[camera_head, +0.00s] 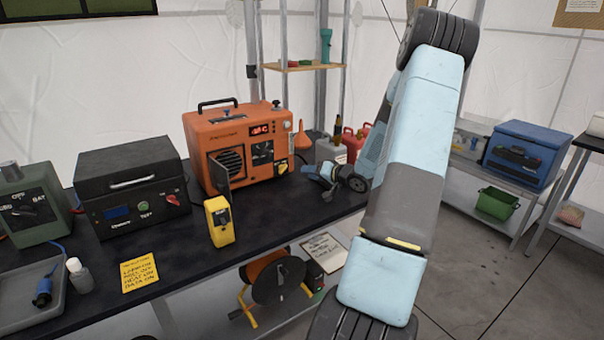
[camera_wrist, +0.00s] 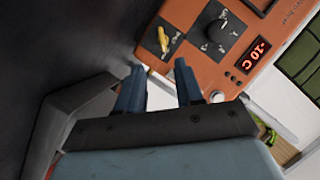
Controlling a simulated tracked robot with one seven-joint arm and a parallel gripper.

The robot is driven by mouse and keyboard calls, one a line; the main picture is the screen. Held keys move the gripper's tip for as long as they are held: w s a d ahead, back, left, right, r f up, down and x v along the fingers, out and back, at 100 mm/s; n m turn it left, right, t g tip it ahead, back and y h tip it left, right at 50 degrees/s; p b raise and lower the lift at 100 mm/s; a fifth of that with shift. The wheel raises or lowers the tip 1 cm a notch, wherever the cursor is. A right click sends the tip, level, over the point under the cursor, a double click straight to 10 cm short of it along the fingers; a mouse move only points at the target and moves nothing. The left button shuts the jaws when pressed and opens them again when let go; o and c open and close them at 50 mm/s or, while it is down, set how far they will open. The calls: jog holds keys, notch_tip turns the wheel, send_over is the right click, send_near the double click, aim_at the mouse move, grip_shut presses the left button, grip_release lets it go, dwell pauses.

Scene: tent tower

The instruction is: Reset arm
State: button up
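My arm reaches over the right end of the dark table (camera_head: 300,215). My gripper (camera_head: 322,176) is small in the head view, low over the table just right of the orange machine (camera_head: 222,132). In the wrist view my gripper (camera_wrist: 160,84) has its two dark blue fingers apart with nothing seen between them. The orange machine's panel (camera_wrist: 228,70) lies beyond the fingertips, with a dark knob, a yellow switch (camera_wrist: 163,40) and a red display reading about -10 C. I cannot tell whether a finger touches the machine.
On the table stand a black box (camera_head: 130,185), a yellow handheld meter (camera_head: 219,221), a green-grey unit (camera_head: 30,204) and a yellow note (camera_head: 139,272). Red cans (camera_head: 355,140) and a funnel are behind my gripper. A cable reel (camera_head: 275,280) sits below.

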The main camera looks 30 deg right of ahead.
jog(key=shift+s+d+r, duration=0.2)
jog(key=shift+s, duration=0.45)
jog(key=s+a+r+n+g+h, duration=0.2)
jog(key=s+a+r+h, duration=0.15)
jog(key=a+r, duration=0.4)
jog(key=s+a+r+n+g+h, duration=0.15)
jog(key=a+r+h, duration=0.3)
jog(key=r, duration=0.65)
jog(key=s+a+r+g+y, duration=0.1)
jog(key=s+a, duration=0.4)
jog(key=s, duration=0.4)
jog(key=s+a+r+n+g+y, duration=0.1)
jog(key=s+a+r+g, duration=0.1)
jog(key=s+a, duration=0.4)
jog(key=s+a+r+n+g+y, duration=0.1)
jog(key=s+a, duration=0.5)
jog(key=s, duration=0.7)
jog(key=shift+a+r+g, duration=0.25)
jog(key=shift+r+g, duration=0.2)
jog(key=shift+r, duration=0.3)
